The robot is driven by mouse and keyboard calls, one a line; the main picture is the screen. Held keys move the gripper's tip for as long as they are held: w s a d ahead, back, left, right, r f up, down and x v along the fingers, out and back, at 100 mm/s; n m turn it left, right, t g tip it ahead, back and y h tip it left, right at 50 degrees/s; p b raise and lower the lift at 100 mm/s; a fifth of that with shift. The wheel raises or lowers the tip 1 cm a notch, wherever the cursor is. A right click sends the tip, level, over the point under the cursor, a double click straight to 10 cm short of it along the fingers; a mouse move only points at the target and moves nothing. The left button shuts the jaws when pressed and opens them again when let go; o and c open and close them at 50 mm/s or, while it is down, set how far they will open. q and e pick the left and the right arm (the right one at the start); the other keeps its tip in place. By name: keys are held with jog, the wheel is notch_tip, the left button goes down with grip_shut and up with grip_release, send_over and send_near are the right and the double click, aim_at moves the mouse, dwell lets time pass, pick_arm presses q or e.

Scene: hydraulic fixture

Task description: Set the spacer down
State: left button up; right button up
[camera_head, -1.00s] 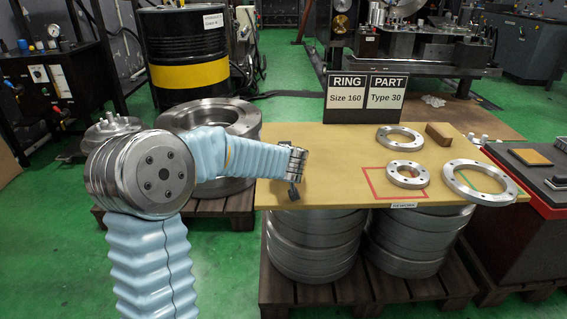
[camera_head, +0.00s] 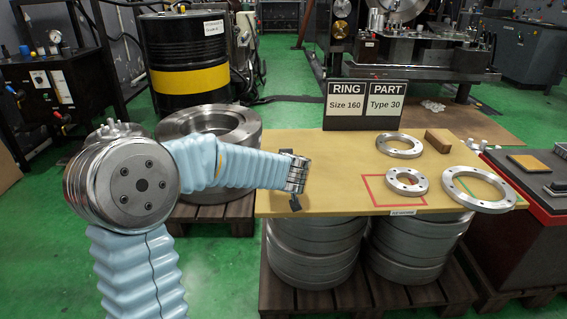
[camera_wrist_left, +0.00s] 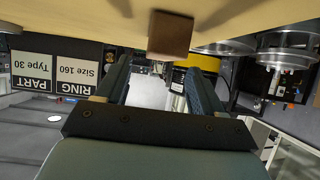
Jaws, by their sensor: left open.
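A brown block, which I take for the spacer (camera_wrist_left: 170,36), shows in the left wrist view just past the fingertips and between their lines. It appears to rest on the tan tabletop (camera_head: 330,172). My left gripper (camera_head: 294,203) is low over the left part of the table in the head view. Its two dark fingers are spread in the left wrist view (camera_wrist_left: 155,82), with nothing between them. In the head view no block shows at the gripper; the wrist may hide it. A similar brown block (camera_head: 438,140) lies at the back right of the table. My right gripper is not in view.
Metal rings lie on the table's right side: one at the back (camera_head: 400,145), a small one on the red outline (camera_head: 407,182), a large one at the right edge (camera_head: 480,187). A sign (camera_head: 364,103) stands at the back. The table's middle is clear.

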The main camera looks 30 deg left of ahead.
pick_arm(q)
jog(key=p+v, duration=0.1)
jog(key=v, duration=0.6)
jog(key=shift+s+d+r+p, duration=0.1)
jog(key=shift+r+p, duration=0.1)
jog(key=shift+p, duration=0.1)
jog(key=shift+s+d+r, duration=0.15)
jog(key=shift+s+d, duration=0.15)
jog(key=shift+s, duration=0.2)
